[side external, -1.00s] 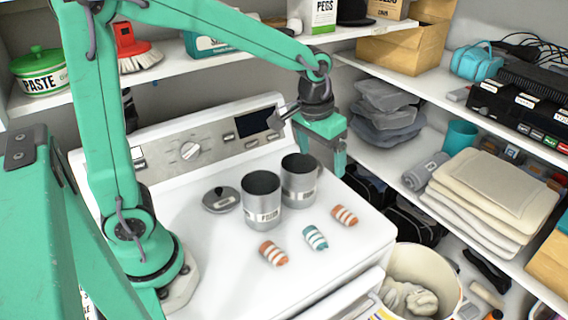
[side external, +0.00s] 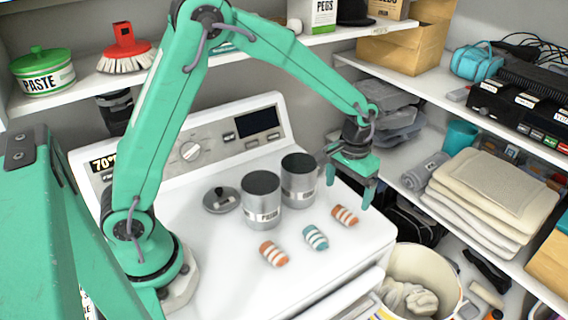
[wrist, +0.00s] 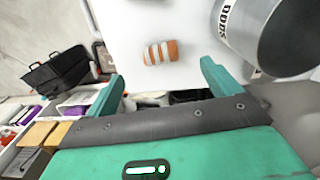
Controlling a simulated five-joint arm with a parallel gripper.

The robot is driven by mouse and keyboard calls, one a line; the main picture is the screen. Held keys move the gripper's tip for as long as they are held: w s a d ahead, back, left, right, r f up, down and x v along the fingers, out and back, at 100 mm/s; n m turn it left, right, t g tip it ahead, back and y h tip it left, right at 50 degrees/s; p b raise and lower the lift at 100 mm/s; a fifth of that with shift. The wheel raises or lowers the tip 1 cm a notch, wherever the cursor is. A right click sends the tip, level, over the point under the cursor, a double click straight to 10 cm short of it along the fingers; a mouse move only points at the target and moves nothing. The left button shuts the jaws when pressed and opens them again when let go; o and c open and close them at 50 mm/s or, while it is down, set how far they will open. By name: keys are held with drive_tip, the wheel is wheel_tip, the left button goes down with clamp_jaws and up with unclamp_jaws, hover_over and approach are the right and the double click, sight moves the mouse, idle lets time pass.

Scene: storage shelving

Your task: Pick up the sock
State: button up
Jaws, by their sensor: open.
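Three small rolled striped socks lie in a row on the white machine top: an orange-and-white sock (side external: 273,253) at left, a teal-and-white sock (side external: 315,237) in the middle, and another orange-and-white sock (side external: 345,215) at right. My gripper (side external: 349,188) is open and empty, above and slightly behind the right sock, with its fingers pointing down. In the wrist view, one orange-and-white sock (wrist: 161,52) lies just beyond the gap between my two fingers (wrist: 160,72), not touching either. The other socks do not show there.
Two metal canisters (side external: 262,200) (side external: 299,180) stand close behind the socks; the one labelled ODDS (wrist: 275,35) is close to my right finger in the wrist view. A round lid (side external: 221,200) lies left of them. A white bucket (side external: 420,262) stands at front right.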

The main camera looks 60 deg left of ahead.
sight(344, 213)
drive_tip(key=shift+f, duration=1.05)
drive_tip(key=shift+f, duration=0.15)
drive_tip(key=shift+f, duration=2.5)
drive_tip(key=c, duration=1.1)
